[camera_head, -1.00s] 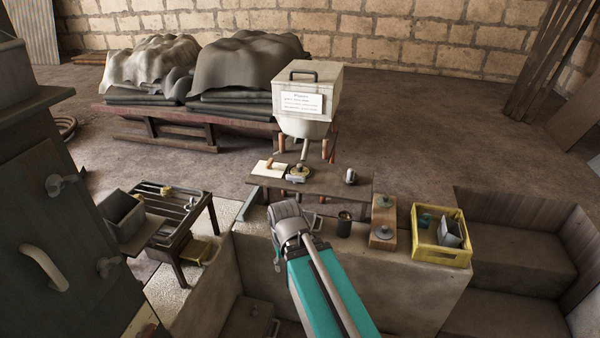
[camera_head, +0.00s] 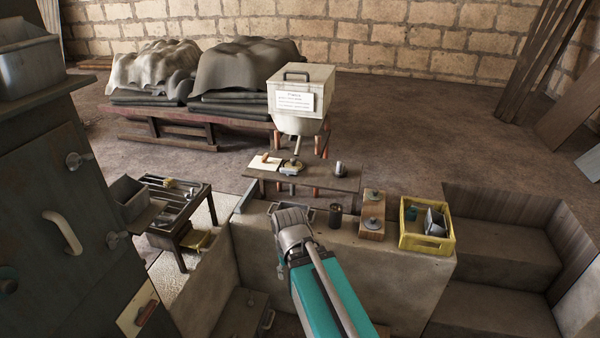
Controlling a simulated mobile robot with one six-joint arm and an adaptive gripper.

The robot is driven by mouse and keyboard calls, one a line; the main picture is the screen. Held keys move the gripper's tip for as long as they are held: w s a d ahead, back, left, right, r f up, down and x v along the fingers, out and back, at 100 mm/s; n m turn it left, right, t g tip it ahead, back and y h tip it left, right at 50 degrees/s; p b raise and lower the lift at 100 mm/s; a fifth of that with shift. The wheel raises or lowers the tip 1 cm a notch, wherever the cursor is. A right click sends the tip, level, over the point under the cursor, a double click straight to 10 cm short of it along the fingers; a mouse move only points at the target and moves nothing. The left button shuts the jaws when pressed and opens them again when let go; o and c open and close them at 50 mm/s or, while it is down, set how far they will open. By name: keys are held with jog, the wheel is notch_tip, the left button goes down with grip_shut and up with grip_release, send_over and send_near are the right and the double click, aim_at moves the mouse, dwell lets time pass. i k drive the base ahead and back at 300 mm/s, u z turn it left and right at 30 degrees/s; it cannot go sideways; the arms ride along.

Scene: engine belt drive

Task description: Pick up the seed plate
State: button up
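Nothing in view can be identified for certain as the seed plate. Candidates are small round pieces: one on the wooden block (camera_head: 372,229) on the low wall, and one on the white-and-yellow piece (camera_head: 292,166) on the dark bench. Flat grey and dark pieces (camera_head: 435,222) stand tilted inside the yellow crate (camera_head: 428,246). My teal arm rises from the bottom centre to a grey joint in front of the low wall. My gripper's fingers are not visible; they may be hidden behind the arm. I see nothing held.
The low concrete wall (camera_head: 390,262) carries the crate, block and a dark cup (camera_head: 335,216). Behind it are the dark bench (camera_head: 325,181) and a labelled hopper (camera_head: 300,95). A dark cabinet (camera_head: 50,170) and slatted table (camera_head: 180,205) stand left. Steps (camera_head: 500,255) descend at right.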

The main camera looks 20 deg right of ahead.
aim_at(294, 164)
jog(key=k, duration=0.3)
jog(key=z, duration=0.15)
jog(key=i, duration=1.25)
jog(key=z, duration=0.2)
